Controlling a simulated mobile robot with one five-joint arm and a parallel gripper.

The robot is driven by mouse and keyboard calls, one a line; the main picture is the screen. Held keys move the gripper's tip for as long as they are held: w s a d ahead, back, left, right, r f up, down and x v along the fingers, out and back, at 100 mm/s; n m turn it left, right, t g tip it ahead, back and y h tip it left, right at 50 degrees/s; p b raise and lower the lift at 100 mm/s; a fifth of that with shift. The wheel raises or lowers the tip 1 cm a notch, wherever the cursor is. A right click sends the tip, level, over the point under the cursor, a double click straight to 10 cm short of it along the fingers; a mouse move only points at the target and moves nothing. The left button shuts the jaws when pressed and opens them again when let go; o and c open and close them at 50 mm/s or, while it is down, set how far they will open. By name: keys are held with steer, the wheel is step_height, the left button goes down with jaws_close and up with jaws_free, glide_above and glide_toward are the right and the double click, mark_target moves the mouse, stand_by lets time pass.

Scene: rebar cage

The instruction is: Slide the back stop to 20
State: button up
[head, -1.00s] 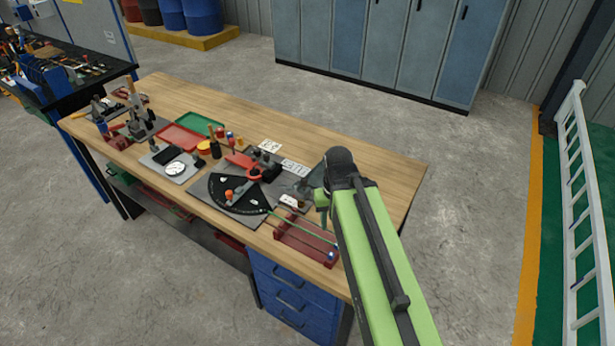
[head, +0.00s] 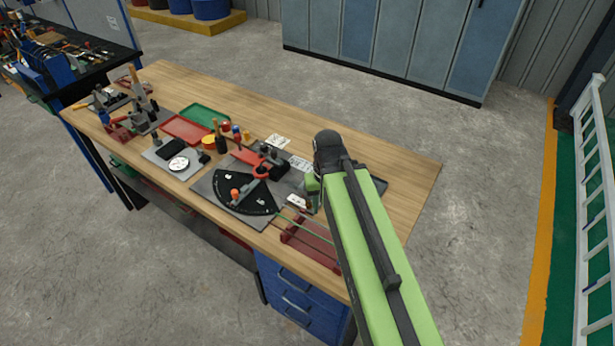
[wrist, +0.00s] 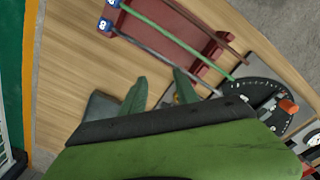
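I cannot pick out the back stop or a 20 mark for sure; my arm and gripper cover part of that area. A bending fixture with a black quarter-round dial (head: 243,196) and an orange knob (head: 235,193) sits on a grey plate near the bench's front edge. The dial also shows at the right of the wrist view (wrist: 262,92). A small white label or block (head: 297,202) lies right of the dial. My gripper (wrist: 160,85) has its two green fingers apart with nothing clearly between them, above the bench beside the fixture.
A dark red rack (head: 311,247) holding thin rods stands at the front right; it shows at the top of the wrist view (wrist: 190,42). A green tray (head: 206,116), a red tray (head: 185,130) and a gauge (head: 179,163) lie left. The bench's right end (head: 405,185) is bare.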

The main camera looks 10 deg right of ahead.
steer(key=shift+o, duration=0.7)
steer(key=shift+w+a, duration=0.1)
steer(key=shift+a, duration=0.05)
steer(key=shift+o, duration=0.3)
steer(key=w+r+n+p, duration=0.5)
steer(key=w+r+p, duration=0.7)
steer(key=r+p, duration=0.4)
steer(key=shift+w+a+r+n, duration=0.15)
steer(key=shift+w+n, duration=0.1)
steer(key=shift+n, duration=0.35)
steer(key=f+b, duration=0.5)
steer(key=f, duration=0.1)
steer(key=f+b, duration=0.5)
steer(key=b, duration=0.1)
steer(key=f+b, duration=0.6)
steer(key=shift+w+f, duration=0.25)
steer(key=shift+f, duration=0.05)
steer(key=shift+r, duration=0.1)
jaws_close()
